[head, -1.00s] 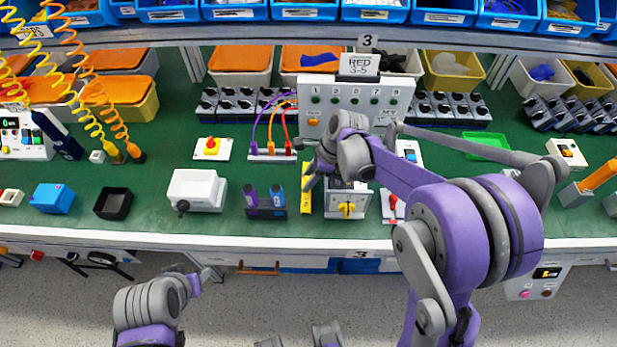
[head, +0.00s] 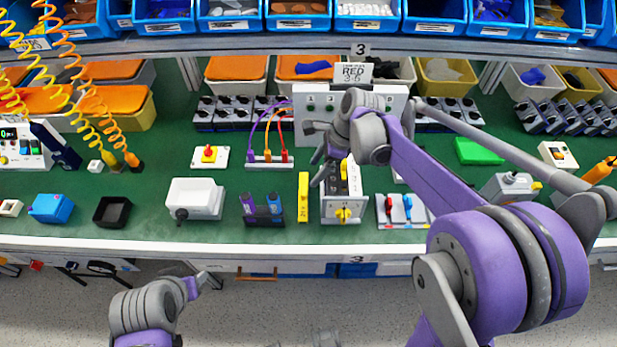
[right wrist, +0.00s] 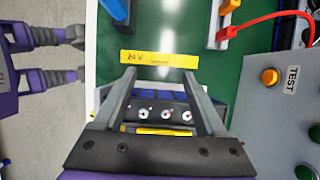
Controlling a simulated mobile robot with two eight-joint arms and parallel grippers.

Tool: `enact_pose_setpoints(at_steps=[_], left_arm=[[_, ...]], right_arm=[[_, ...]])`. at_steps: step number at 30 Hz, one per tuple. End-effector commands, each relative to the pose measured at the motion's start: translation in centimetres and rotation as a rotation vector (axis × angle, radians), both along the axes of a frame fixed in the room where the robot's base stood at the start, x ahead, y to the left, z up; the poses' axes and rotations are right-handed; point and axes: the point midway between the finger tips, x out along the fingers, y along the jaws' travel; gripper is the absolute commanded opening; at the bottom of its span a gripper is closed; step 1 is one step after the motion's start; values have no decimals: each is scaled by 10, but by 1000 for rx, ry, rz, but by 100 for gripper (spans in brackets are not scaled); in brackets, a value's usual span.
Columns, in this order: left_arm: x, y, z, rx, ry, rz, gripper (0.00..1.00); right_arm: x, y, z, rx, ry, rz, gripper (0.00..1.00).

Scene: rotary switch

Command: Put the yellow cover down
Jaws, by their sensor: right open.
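The yellow cover (head: 303,197), a narrow bar, lies on the green bench top just left of the rotary switch box (head: 340,192), which has a yellow knob on its front. In the right wrist view, the cover (right wrist: 158,57), marked "24 V", lies just beyond my fingertips. My right gripper (head: 322,172) is open and empty, above and to the right of the cover, near the box. In the right wrist view, the box's screw terminals (right wrist: 165,115) show between the fingers of the gripper (right wrist: 160,78). My left gripper (head: 200,284) is low, in front of the bench; its jaws are unclear.
A holder with purple and blue parts (head: 262,208) stands left of the cover. A unit with red and blue levers (head: 405,210) stands right of the switch box. A white control panel (head: 305,118) rises behind. The bench's front edge (head: 270,247) is clear.

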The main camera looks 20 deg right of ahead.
Motion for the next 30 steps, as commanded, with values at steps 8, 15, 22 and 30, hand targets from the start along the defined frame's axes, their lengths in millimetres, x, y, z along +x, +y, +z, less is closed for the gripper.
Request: enact_pose_setpoints(at_steps=[8, 15, 22, 30], left_arm=[[1, 0, 3, 0, -2, 0, 50], [1, 0, 3, 0, -2, 0, 50], [1, 0, 3, 0, -2, 0, 50], [1, 0, 3, 0, -2, 0, 50]], right_arm=[[-4, -14, 36, 0, -1, 1, 74], [-39, -11, 45, -102, -134, 238, 74], [-121, -9, 35, -399, -418, 892, 74], [-186, -16, 7, -714, -586, 1553, 74]])
